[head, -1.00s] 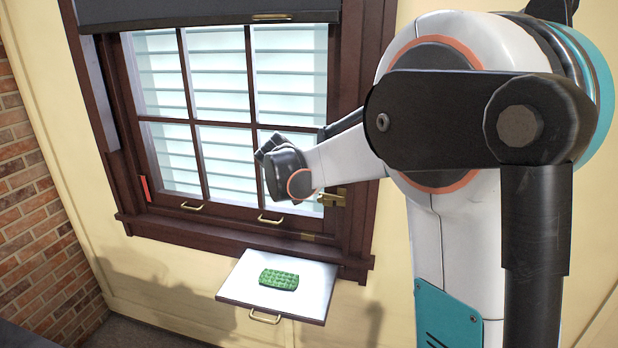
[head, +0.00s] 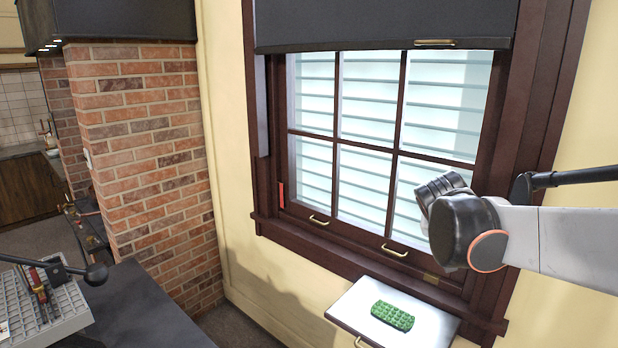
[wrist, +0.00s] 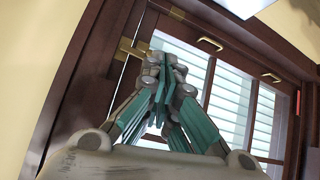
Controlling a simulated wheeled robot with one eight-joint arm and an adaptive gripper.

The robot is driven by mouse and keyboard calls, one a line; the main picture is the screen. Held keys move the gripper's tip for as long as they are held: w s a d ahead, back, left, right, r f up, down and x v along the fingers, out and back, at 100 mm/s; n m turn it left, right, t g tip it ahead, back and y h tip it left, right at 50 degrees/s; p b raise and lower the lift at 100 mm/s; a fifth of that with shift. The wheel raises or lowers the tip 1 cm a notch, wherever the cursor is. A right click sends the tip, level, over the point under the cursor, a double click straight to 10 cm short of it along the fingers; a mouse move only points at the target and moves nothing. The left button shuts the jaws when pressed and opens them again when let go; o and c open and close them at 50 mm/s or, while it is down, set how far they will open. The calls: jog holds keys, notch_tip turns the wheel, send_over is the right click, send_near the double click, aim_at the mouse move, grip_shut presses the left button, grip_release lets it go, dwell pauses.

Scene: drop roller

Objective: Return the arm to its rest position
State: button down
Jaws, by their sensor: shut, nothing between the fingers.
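My arm comes in from the right edge of the head view, its forearm roughly level in front of the window's right side. The dark wrist end of the arm shows there, but the fingertips are not clear in that view. In the wrist view my gripper (wrist: 170,65) has its teal-and-grey fingers drawn together, with nothing seen between them. Behind the fingers are the window frame (wrist: 85,85) and a brass latch (wrist: 133,48). The fingers look apart from both, though the exact gap is hard to tell.
The window (head: 375,145) has a dark roller blind (head: 380,30) at its top. Below, a white board (head: 350,305) holds a green textured block (head: 392,316). A brick column (head: 145,150) stands left. A dark counter (head: 140,305) with a grey rack (head: 40,310) is at lower left.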

jog(key=s+a+f+n+y+b, duration=0.1)
jog(key=s+a+f, duration=0.3)
jog(key=s, duration=0.4)
jog(key=s+a+f+n+y+b, duration=0.2)
jog(key=s+a+f+b, duration=0.2)
jog(key=s, duration=0.5)
jog(key=s+a+f+n+y+b, duration=0.2)
jog(key=s+a+f, duration=0.2)
jog(key=s+f, duration=0.3)
jog(key=shift+s+n+g, duration=0.3)
jog(key=shift+s, duration=0.7)
jog(key=shift+f, duration=0.1)
